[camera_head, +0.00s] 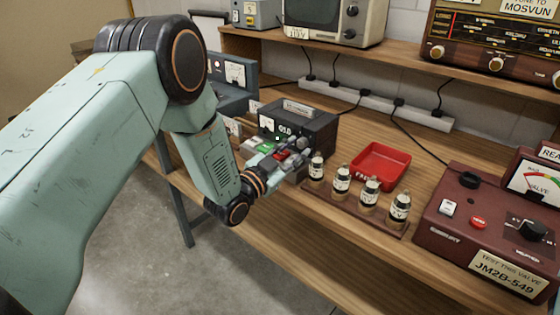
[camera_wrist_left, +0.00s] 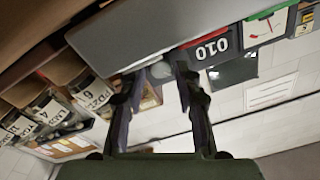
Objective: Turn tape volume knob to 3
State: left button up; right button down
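The tape recorder (camera_head: 318,128) is a dark box with a counter and coloured keys, standing on the workbench. A round grey knob (camera_head: 303,143) sits at the right of its front. In the left wrist view, where the recorder appears turned over, the grey knob (camera_wrist_left: 160,70) shows between the fingertips. My left gripper (camera_head: 286,160) reaches to the recorder's front from the left. In the wrist view the left gripper (camera_wrist_left: 158,78) is open, with its two dark fingers apart on either side of the knob. Contact and the knob's setting cannot be made out. My right gripper is not in view.
Several labelled valves (camera_head: 341,182) stand on a wooden strip right of the recorder. Behind them is a red tray (camera_head: 380,165). A dark red valve tester (camera_head: 480,235) stands at the right. A power strip (camera_head: 375,103) and cables run along the wall.

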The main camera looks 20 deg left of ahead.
pick_arm(q)
jog(key=v, duration=1.1)
jog(key=s+f+n+g+y, duration=0.4)
jog(key=s+f+n+g, duration=0.45)
jog(key=f, duration=0.85)
jog(key=s+f+g, duration=0.2)
jog(key=s+g, duration=0.1)
jog(key=s, duration=0.6)
jog(key=s+f+g+y, duration=0.1)
jog(key=s+f+g, duration=0.2)
jog(key=s, duration=0.6)
jog(key=s+f+g+y, duration=0.1)
jog(key=s+f+g, duration=0.1)
jog(key=s, duration=0.7)
jog(key=shift+s+f+g, duration=0.3)
jog(key=shift+s+g, duration=0.05)
jog(key=shift+g, duration=0.3)
jog(key=shift+n, duration=0.25)
